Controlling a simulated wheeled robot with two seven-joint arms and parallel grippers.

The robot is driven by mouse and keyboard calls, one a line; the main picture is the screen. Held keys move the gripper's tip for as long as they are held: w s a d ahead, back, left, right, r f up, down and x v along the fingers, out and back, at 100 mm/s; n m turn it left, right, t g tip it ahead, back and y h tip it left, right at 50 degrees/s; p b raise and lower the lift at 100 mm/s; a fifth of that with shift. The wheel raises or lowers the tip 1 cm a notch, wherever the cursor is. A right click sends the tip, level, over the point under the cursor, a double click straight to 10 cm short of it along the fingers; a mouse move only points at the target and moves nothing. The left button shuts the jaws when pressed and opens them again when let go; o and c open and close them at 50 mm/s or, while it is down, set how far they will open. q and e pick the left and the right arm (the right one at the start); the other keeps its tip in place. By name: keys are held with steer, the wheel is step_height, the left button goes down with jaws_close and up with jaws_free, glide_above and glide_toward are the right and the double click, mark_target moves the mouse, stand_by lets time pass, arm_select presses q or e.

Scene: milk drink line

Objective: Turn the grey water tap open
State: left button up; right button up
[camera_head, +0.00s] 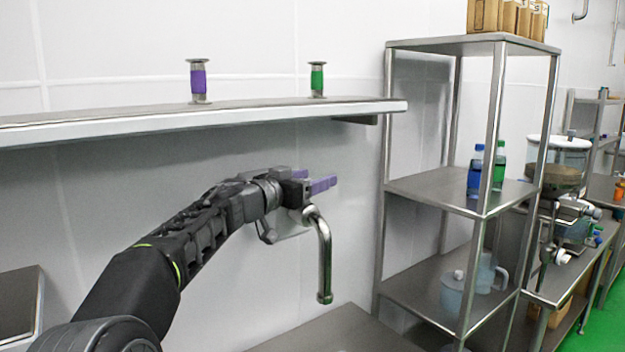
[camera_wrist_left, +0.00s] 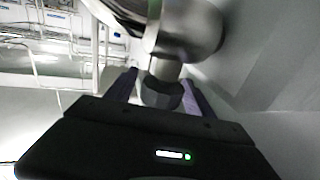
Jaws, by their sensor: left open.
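The grey water tap (camera_head: 324,256) is a metal pipe spout that curves down from the wall, in the middle of the head view. My left gripper (camera_head: 322,184) is at the top of the tap, its purple fingers pointing right. In the left wrist view, the shiny metal tap body (camera_wrist_left: 188,32) fills the top middle, with a narrower stem and dark end below it. The purple fingers of my left gripper (camera_wrist_left: 160,88) are open, one on each side of that dark end. I cannot tell whether they touch it. My right gripper is not in view.
A wall shelf (camera_head: 230,115) above my arm holds a purple-banded (camera_head: 198,82) and a green-banded (camera_head: 317,80) metal piece. A metal rack (camera_head: 430,190) with bottles and jugs stands to the right. A metal surface (camera_head: 335,330) lies below the spout.

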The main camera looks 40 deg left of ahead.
arm_select(q)
steer(key=shift+c, duration=0.3)
jaws_close()
stand_by(0.3)
